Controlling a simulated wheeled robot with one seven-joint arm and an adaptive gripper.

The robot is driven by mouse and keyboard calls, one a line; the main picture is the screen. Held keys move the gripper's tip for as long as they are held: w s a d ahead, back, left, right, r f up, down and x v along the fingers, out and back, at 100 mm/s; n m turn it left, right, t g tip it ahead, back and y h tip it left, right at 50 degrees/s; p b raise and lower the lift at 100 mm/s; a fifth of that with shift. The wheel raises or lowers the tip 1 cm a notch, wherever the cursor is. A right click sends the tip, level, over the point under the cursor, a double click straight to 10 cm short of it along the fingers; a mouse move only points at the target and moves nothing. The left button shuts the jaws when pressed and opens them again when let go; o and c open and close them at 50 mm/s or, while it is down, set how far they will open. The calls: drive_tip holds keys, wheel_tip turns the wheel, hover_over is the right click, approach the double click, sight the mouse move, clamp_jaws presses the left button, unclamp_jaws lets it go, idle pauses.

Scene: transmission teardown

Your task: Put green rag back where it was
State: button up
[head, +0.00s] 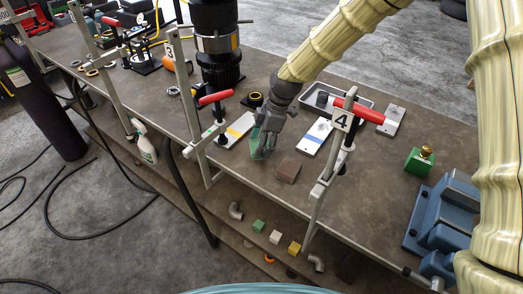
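My gripper (266,143) points down over the middle of the workbench, in dark grey. A green piece that looks like the green rag (256,146) shows at the left side of its fingers, just above or touching the bench top. The fingers and the piece overlap in this view, so I cannot tell whether they are closed on it. Part of the green piece is hidden behind the fingers.
A brown block (287,171) lies close right of my gripper. White-and-blue plates (315,138) and a grey tray (360,105) lie beyond. Red-handled clamps (358,112) stand along the front edge. A green block with a brass knob (419,160) and a blue vise (443,215) are at right.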

drive_tip(key=shift+f+b, duration=0.85)
drive_tip(key=shift+f, duration=0.75)
drive_tip(key=shift+s+f, duration=0.1)
drive_tip(key=o, duration=1)
drive_tip(key=shift+c, duration=0.2)
drive_tip(key=b+v, duration=0.4)
drive_tip(key=v, duration=0.8)
drive_tip(key=p+x, duration=0.4)
drive_tip(key=x, duration=0.8)
